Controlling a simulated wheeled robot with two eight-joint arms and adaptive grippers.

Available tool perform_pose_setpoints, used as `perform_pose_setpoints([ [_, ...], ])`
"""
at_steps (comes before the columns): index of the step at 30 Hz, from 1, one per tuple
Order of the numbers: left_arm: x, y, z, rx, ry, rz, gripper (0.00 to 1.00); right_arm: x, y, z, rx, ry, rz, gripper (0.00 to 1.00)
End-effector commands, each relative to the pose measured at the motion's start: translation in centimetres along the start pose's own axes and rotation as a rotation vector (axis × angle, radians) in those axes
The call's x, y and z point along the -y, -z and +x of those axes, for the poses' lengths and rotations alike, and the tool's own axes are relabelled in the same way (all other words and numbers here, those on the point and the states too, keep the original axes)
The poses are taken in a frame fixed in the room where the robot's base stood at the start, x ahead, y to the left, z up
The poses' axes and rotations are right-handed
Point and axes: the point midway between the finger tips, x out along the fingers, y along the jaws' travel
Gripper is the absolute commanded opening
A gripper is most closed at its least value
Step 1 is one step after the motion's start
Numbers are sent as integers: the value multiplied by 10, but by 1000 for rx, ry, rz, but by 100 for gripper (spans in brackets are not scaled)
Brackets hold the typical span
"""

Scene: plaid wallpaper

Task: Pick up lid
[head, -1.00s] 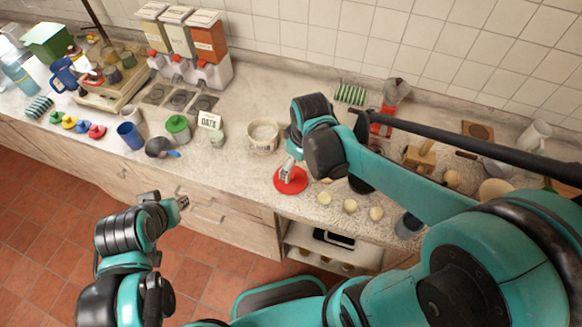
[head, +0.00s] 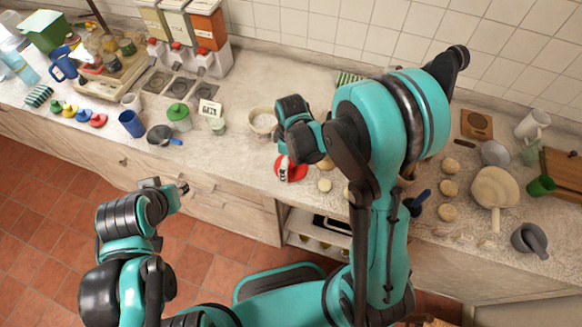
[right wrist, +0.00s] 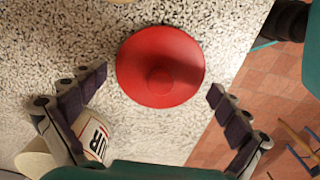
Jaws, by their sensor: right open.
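The lid (right wrist: 160,55) is a round red disc with a knob in the middle, lying flat on the speckled counter. In the head view the lid (head: 297,172) is near the counter's front edge, partly covered by my right gripper (head: 284,172). In the right wrist view my right gripper (right wrist: 157,90) is open, with its two fingers spread to either side of the lid and not touching it. My left gripper (head: 182,188) is away to the left, over the floor in front of the drawers; its finger state is too small to tell.
A white tub (head: 262,121) with dark lettering stands close beside the lid; its side (right wrist: 95,138) is near one finger in the right wrist view. Several pale round pieces, such as one dough piece (head: 325,185), lie right of the lid.

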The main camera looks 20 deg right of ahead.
Motion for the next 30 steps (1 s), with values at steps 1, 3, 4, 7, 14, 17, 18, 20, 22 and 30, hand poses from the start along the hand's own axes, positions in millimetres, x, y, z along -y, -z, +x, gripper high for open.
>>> perform_pose_setpoints([
  [1,0,0,0,0,0,0,32,0,0,2,0,0,0,100],
  [3,0,0,0,0,0,0,32,0,0,1,0,0,0,100],
  [4,0,0,0,0,0,0,32,0,0,1,0,0,0,100],
  [7,0,0,0,0,0,0,32,0,0,1,0,0,0,97],
  [14,0,0,0,0,0,0,32,0,0,1,0,0,1,45],
  [17,0,0,0,0,0,0,32,0,0,1,0,0,1,43],
  [18,0,0,0,0,0,0,32,0,0,1,0,1,0,43],
  [20,0,0,0,0,0,0,32,1,0,2,0,1,0,43],
  [22,0,0,0,0,0,0,32,1,0,2,0,1,0,43],
  [30,0,0,-1,0,0,0,32,1,0,-1,0,2,0,38],
])
